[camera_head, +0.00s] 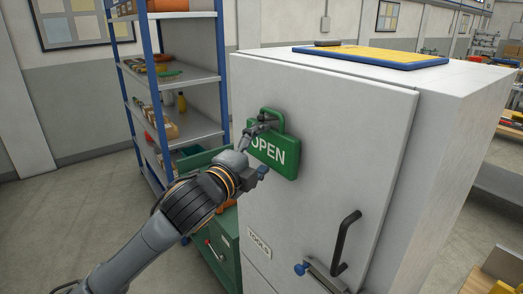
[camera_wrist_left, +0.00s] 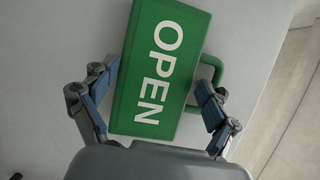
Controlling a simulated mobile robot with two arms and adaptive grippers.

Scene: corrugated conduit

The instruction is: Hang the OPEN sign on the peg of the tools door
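The green OPEN sign (camera_head: 286,171) with white letters and a loop handle (camera_head: 274,114) is upright, slightly tilted, at the upper part of the white tools door (camera_head: 330,130). It also fills the middle of the left wrist view (camera_wrist_left: 160,70). My left gripper (camera_head: 258,147) is in front of the sign. In the left wrist view its blue-padded fingers (camera_wrist_left: 155,100) are spread, one beside the sign's bottom edge and one by the handle. I see gaps at the sign's edges. The peg is hidden. My right gripper is not in view.
A black door handle (camera_head: 344,242) and a TOOLS label (camera_head: 259,243) are lower on the door. A blue-knobbed grey piece (camera_head: 322,275) is at the bottom edge. Shelving (camera_head: 180,75) stands left of the cabinet. A yellow board with a blue rim (camera_head: 372,56) lies on top.

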